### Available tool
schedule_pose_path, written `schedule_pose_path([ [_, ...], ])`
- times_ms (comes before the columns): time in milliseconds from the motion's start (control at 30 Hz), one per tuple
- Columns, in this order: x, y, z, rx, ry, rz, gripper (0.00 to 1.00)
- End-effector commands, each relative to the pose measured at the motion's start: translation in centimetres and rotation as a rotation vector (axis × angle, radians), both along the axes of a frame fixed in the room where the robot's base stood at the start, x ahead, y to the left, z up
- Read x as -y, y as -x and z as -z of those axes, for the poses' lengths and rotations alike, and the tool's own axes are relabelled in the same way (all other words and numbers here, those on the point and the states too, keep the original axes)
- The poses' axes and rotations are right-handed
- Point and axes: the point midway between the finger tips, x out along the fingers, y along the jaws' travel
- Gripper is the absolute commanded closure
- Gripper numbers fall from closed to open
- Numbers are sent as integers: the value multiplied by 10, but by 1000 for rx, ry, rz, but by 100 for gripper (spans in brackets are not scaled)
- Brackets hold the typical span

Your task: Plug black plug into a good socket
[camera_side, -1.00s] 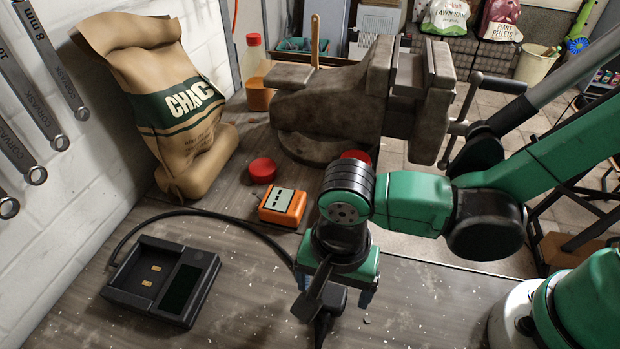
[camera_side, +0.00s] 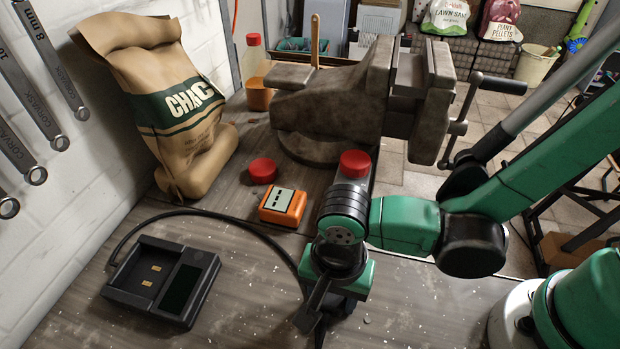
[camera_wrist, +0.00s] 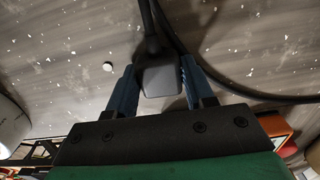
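The black plug (camera_wrist: 161,82) is between the two blue fingers of my gripper (camera_wrist: 160,88) in the wrist view, with its black cable running up from it. The fingers are close to its sides; whether both press on it cannot be told. In the side view my gripper (camera_side: 328,306) is low over the front of the workbench, and my wrist and the cable hide most of the plug and fingers. No socket can be made out in either view; part of the bench behind my wrist is hidden.
A black charger (camera_side: 163,282) sits at front left, with a cable curving behind it. An orange meter (camera_side: 283,207), a red round cap (camera_side: 263,170) and another red cap (camera_side: 355,163) lie behind my gripper. A large vise (camera_side: 330,105) and a paper bag (camera_side: 165,110) stand farther back.

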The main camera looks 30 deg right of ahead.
Motion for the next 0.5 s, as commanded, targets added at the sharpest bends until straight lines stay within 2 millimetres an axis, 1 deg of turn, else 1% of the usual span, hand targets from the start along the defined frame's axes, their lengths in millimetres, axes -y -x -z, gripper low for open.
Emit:
schedule_pose_path([
  [333,0,0,-1,0,0,0,100],
  [500,0,0,-9,0,0,0,100],
])
